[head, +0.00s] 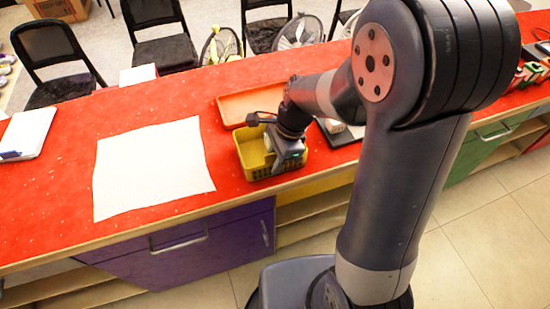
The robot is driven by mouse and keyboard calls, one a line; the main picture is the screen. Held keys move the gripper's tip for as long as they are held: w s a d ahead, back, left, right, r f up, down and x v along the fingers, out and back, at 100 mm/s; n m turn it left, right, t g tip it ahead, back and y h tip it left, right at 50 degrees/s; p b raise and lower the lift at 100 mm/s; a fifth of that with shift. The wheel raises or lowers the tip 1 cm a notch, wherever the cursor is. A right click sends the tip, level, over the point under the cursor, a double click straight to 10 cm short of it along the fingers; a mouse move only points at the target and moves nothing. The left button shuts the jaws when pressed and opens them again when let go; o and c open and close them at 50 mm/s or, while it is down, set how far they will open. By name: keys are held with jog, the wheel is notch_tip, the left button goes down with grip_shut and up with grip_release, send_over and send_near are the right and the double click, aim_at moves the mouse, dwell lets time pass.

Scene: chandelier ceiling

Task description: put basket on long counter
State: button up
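The yellow basket (252,150) stands on the red long counter (60,200), near its front edge and in front of an orange tray. My gripper (285,160) reaches down at the basket's right side, over or against its rim. The fingertips are largely hidden by the gripper body and the basket, so I cannot tell whether they grip the rim. Whether the basket rests fully on the counter or is slightly raised is also unclear.
The orange tray (245,105) lies behind the basket. A white sheet (150,170) lies flat to the left. A dark tray (338,132) is to the right, partly behind my arm. Black chairs (155,35) line the far side. A white tablet-like object (27,132) lies far left.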

jog(key=p+v, duration=0.1)
jog(key=v, duration=1.1)
jog(key=shift+r, duration=0.2)
jog(key=shift+f, duration=0.1)
jog(key=b+x, duration=0.1)
jog(key=x, duration=1.1)
jog(key=shift+f, duration=0.35)
notch_tip(320, 180, up, 3)
jog(key=shift+r, duration=0.4)
